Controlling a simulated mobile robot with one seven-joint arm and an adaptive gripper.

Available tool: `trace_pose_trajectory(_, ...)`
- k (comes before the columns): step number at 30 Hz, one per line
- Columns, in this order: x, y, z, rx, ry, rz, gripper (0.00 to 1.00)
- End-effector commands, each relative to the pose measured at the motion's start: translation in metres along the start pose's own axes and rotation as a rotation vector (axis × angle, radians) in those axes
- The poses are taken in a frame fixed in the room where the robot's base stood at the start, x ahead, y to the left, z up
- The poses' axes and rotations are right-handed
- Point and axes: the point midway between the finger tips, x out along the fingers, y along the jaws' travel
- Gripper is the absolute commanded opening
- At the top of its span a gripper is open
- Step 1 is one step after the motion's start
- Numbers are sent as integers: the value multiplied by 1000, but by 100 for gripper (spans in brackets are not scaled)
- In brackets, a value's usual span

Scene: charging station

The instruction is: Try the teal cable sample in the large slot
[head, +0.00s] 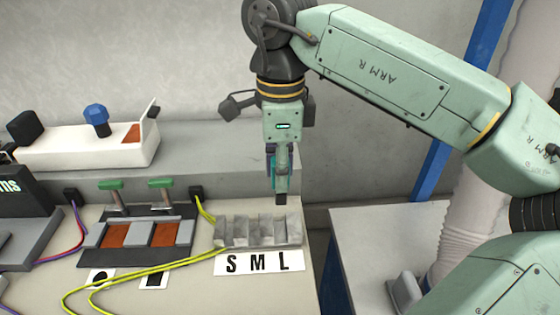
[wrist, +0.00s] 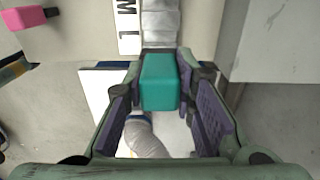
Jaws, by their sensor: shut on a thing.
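The teal cable sample (wrist: 160,82) is a block held between the purple pads of my gripper (head: 279,190). In the head view, only a thin teal edge (head: 270,165) shows beside the fingers. My gripper points down above the right end of the grey slot block (head: 232,231). The large slot (head: 287,231) is at that end, behind the letter L. In the wrist view, the slot block (wrist: 160,22) lies just beyond the sample. The sample appears above the block, not in a slot. The fingers hide part of it.
Yellow cables (head: 150,268) loop left of the S M L label (head: 258,263). Two green-handled clamps (head: 162,184) stand left of the block. A pink block (wrist: 30,17) shows at the wrist view's upper left. The bench ends just right of the slot block.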

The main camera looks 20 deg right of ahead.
Motion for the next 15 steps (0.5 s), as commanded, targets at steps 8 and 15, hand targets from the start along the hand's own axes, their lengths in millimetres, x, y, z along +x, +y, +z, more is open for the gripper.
trace_pose_trajectory(8,0,0,0,0,-1,0,0)
trace_pose_trajectory(15,8,0,0,0,-1,0,0)
